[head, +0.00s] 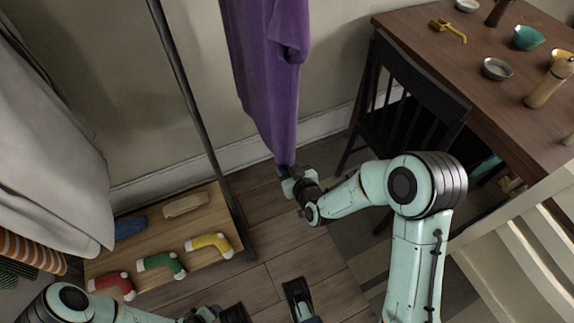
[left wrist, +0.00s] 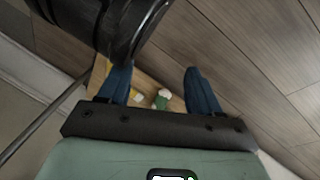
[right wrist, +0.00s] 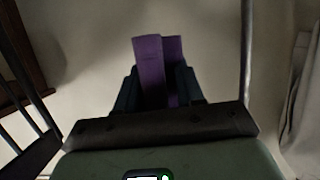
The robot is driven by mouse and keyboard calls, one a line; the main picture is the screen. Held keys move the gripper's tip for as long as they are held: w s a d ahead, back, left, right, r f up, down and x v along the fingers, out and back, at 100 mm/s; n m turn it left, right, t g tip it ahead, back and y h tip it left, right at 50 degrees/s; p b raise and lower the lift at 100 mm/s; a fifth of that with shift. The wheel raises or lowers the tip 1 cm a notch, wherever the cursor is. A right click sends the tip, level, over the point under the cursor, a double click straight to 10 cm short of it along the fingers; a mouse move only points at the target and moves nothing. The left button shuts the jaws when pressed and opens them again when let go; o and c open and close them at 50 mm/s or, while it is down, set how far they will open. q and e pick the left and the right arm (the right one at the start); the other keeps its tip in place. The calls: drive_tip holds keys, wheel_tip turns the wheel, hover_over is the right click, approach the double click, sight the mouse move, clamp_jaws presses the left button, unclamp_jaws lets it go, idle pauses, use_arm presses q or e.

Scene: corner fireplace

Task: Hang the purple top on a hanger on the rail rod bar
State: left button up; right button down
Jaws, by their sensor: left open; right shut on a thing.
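The purple top (head: 268,70) hangs long and narrow in the head view, running out of the top edge. My right gripper (head: 286,171) is at its lower end, shut on it. Purple cloth (right wrist: 150,72) shows between the right fingers in the right wrist view. The hanger and the rail's top bar are not visible. A dark upright post (head: 188,90) of the rail stands left of the top, apart from it. My left gripper (left wrist: 160,92) is open and empty, low over the floor at the bottom of the head view.
A low wooden shelf (head: 215,200) holds red, green and yellow boot-shaped items. White cloth (head: 45,150) and striped cloth (head: 35,250) hang at left. A black chair (head: 415,105) and a wooden table (head: 460,70) with bowls stand at right. Bare floor (head: 265,235) lies between.

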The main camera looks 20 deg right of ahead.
drive_tip(key=c, duration=0.6)
unclamp_jaws()
drive_tip(key=shift+s+r, duration=0.1)
drive_tip(key=shift+s, duration=0.2)
use_arm(q)
drive_tip(key=s+d+r+g+h+p, duration=0.1)
drive_tip(key=s+d+r+p, duration=0.1)
drive_tip(key=s+r+p, duration=0.2)
drive_tip(key=s+d+r+m+g+p, duration=0.1)
drive_tip(key=s+d+r+g+p, duration=0.1)
drive_tip(key=s+r+p, duration=0.3)
wheel_tip(320, 180, up, 4)
drive_tip(key=shift+s+d+f+h+p, duration=0.15)
drive_tip(key=shift+d+f+h+p, duration=0.2)
drive_tip(key=shift+d+p, duration=0.5)
use_arm(e)
drive_tip(key=v, duration=1.2)
drive_tip(key=shift+s+r, duration=0.2)
drive_tip(key=shift+s, duration=0.1)
use_arm(q)
drive_tip(key=shift+r, duration=0.1)
